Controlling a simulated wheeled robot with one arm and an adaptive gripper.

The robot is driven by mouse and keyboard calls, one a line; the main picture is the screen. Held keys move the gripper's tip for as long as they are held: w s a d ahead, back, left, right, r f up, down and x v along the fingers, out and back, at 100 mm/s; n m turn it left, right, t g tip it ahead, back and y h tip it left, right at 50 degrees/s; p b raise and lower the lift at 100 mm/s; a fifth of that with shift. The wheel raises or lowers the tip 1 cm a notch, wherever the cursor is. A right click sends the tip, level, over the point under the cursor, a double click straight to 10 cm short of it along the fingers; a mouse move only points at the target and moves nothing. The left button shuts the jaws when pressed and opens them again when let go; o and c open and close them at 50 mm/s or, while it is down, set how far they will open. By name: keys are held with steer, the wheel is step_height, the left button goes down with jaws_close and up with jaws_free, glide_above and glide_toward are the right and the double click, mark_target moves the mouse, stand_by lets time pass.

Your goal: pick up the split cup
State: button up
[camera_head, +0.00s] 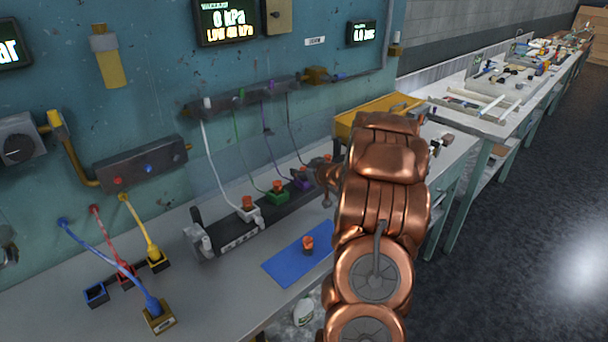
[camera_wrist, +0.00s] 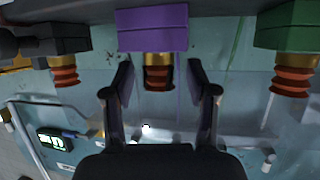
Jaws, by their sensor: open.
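Several orange-red bellows cups with brass collars are in view, and I cannot tell which is split. In the head view one stands on the white block (camera_head: 249,214), one on the green block (camera_head: 277,197) and one on the purple block (camera_head: 302,184). A loose cup (camera_head: 308,243) stands on the blue mat (camera_head: 284,266). In the wrist view my gripper (camera_wrist: 159,82) is open, its fingers on either side of the purple block's cup (camera_wrist: 158,76). A gap shows on both sides.
In the wrist view a dark block's cup (camera_wrist: 65,76) is at left and the green block's cup (camera_wrist: 292,76) at right, beside the fingers. Hoses rise to a manifold (camera_head: 240,97) on the wall. A yellow tray (camera_head: 372,108) is behind my arm.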

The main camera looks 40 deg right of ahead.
steer(key=c, duration=1.1)
steer(key=shift+o, duration=0.2)
steer(key=shift+r, duration=0.1)
